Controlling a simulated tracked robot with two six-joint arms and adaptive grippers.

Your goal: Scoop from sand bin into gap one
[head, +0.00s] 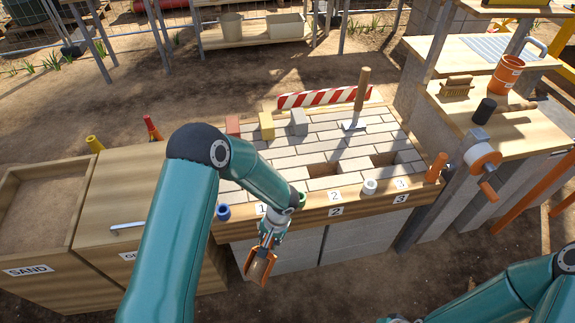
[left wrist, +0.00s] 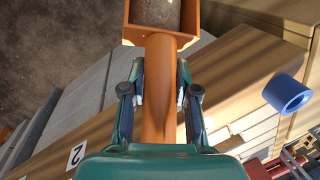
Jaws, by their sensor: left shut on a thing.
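My left gripper (head: 272,230) is shut on the handle of an orange scoop (head: 260,266), which hangs in front of the brick bench's front edge. In the left wrist view the fingers (left wrist: 159,95) close around the orange handle (left wrist: 159,75), and the scoop's box holds grey-brown sand (left wrist: 157,12). The sand bin (head: 68,242), labelled SAND, stands at the far left with sand inside. The bench front carries labels 1 (head: 262,208), 2 and 3. Dark gaps show behind 2 (head: 322,169) and 3 (head: 384,159); gap one is hidden behind my left arm. My right gripper is out of frame.
A blue ring (head: 223,212) and a white ring (head: 369,187) sit on the bench edge. A trowel (head: 361,95), red, yellow and grey blocks (head: 298,122) and a striped board (head: 322,97) stand towards the back. A side bench (head: 510,125) with tools is at right.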

